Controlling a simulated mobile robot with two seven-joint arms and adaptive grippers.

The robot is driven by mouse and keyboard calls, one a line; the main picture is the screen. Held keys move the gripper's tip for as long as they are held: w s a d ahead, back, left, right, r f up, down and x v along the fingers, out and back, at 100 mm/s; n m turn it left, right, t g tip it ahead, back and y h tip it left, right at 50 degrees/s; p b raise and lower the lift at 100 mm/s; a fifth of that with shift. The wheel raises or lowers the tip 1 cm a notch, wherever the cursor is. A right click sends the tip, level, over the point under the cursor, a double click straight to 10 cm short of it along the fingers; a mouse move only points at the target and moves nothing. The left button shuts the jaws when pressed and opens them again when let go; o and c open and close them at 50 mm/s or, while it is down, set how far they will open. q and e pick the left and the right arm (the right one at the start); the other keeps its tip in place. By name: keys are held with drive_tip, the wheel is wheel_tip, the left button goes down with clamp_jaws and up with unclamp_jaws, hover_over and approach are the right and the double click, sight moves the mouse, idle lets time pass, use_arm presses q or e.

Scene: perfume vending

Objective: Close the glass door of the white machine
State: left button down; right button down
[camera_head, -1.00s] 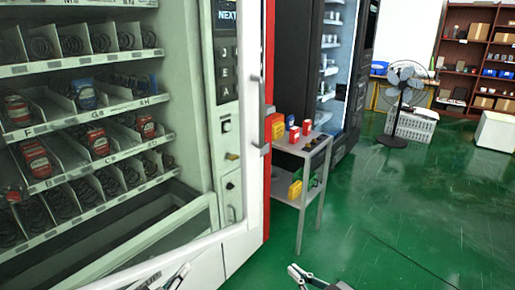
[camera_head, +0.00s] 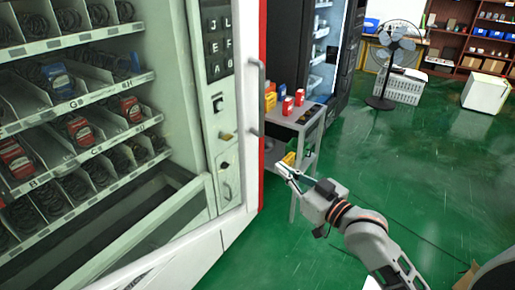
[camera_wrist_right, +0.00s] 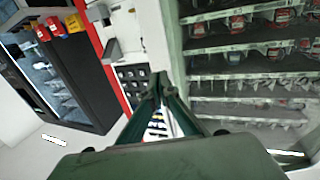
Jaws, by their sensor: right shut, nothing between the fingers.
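The white machine (camera_head: 236,155) stands at the left of the head view. Its glass door stands open at an angle, its white frame (camera_head: 248,90) at the free edge and its lower rail (camera_head: 212,246) running toward the bottom left. A grey bar handle (camera_head: 256,130) is on the free edge. My right gripper (camera_head: 279,168) is shut and empty, just right of that edge and below the handle. In the right wrist view its fingertips (camera_wrist_right: 158,88) meet in front of the machine.
A grey cart (camera_head: 308,125) with small coloured boxes stands behind the right gripper. A black vending machine (camera_head: 338,60), a fan (camera_head: 392,45) and a white crate (camera_head: 402,85) are farther back. Green floor (camera_head: 430,150) is open at the right.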

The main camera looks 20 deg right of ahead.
sight(251, 145)
drive_tip(key=p+x, duration=0.1)
drive_tip(key=x, duration=1)
drive_tip(key=shift+w+a, duration=0.1)
drive_tip(key=shift+w, duration=0.15)
use_arm(q)
drive_tip(key=shift+s+a+f, duration=0.15)
drive_tip(key=shift+a, duration=0.3)
use_arm(e)
drive_tip(key=shift+w, duration=0.1)
